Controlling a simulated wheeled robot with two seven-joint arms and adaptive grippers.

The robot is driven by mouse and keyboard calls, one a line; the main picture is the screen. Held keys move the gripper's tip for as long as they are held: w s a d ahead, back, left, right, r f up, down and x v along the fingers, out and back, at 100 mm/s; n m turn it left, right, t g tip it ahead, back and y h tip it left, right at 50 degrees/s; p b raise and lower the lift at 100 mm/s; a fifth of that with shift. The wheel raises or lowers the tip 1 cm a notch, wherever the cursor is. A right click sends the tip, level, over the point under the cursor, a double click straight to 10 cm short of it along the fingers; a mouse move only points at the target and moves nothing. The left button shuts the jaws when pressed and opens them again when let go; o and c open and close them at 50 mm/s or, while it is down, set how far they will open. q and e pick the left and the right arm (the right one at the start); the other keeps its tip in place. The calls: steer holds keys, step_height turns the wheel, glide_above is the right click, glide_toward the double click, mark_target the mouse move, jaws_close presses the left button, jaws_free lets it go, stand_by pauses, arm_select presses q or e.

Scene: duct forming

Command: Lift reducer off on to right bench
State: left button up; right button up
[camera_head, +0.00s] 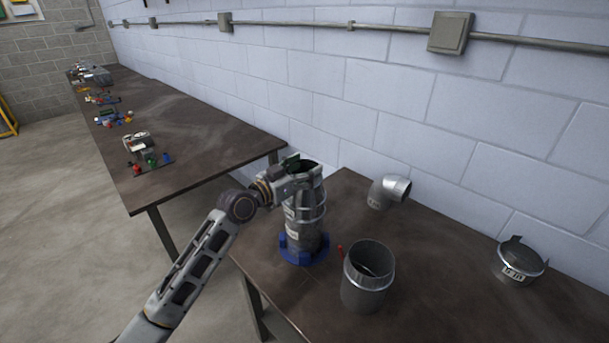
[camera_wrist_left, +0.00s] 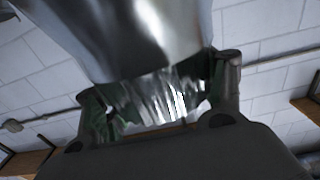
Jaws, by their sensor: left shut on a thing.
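A shiny metal duct stack (camera_head: 305,230) stands upright in a blue ring-shaped holder (camera_head: 304,256) on the near bench. My left gripper (camera_head: 300,170) is at the top of this stack, shut on its uppermost piece, which I take to be the reducer. In the left wrist view the reducer (camera_wrist_left: 135,35) fills the upper middle, with its crimped, narrower end (camera_wrist_left: 160,98) between the two fingers of my left gripper (camera_wrist_left: 160,100). Whether the reducer still touches the duct below cannot be told, as the gripper covers part of the joint. My right gripper is not in view.
The near bench (camera_head: 440,290) also holds an open metal cylinder (camera_head: 368,280), a metal elbow (camera_head: 389,191) and a labelled cap (camera_head: 517,262). A longer bench (camera_head: 205,135) with small parts stands at left, across a gap. A block wall runs behind both benches.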

arm_select(q)
step_height(320, 180, up, 10)
steer(key=shift+f+b, duration=0.15)
steer(key=shift+b, duration=0.25)
stand_by(0.3)
steer(key=shift+d, duration=0.1)
stand_by(0.4)
